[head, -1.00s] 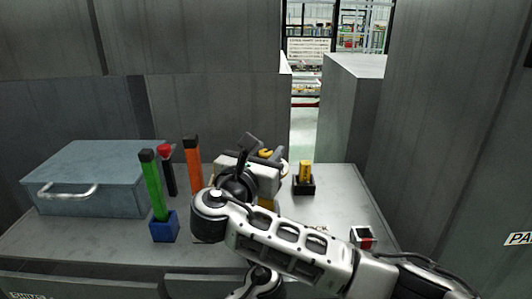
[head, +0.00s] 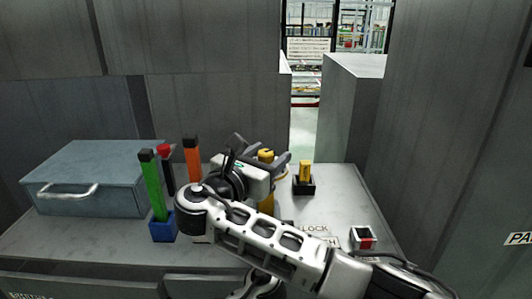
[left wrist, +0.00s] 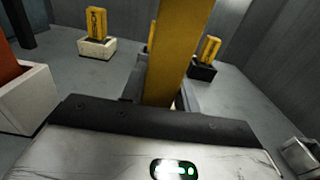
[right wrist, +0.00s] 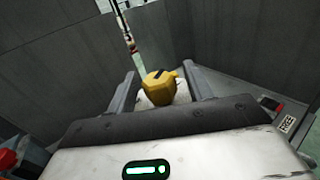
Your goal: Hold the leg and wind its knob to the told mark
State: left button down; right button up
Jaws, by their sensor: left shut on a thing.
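A yellow leg (head: 266,201) stands upright on the bench, with a faceted yellow knob (head: 265,155) on top. In the left wrist view my left gripper (left wrist: 163,93) is shut on the lower part of the leg (left wrist: 177,45). In the head view its fingers are hidden behind my right arm. My right gripper (head: 272,162) is at the knob. In the right wrist view its fingers (right wrist: 163,88) are spread, with the knob (right wrist: 158,86) between them and gaps on both sides. The knob has a dark slot on top and a small pointer.
A green bar in a blue holder (head: 164,227), an orange bar (head: 192,160) and a red-topped post (head: 166,165) stand left. A blue-grey box (head: 90,180) is farther left. Bench lettering includes "LOCK".

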jog(key=shift+r, duration=0.2)
jog(key=shift+s+a, duration=0.15)
jog(key=shift+a, duration=0.05)
jog(key=v, duration=1.1)
jog(key=shift+s, duration=0.3)
jog(key=shift+a+f, duration=0.1)
pick_arm(q)
jog(key=c, duration=0.8)
grip_release()
jog(key=shift+o, duration=0.2)
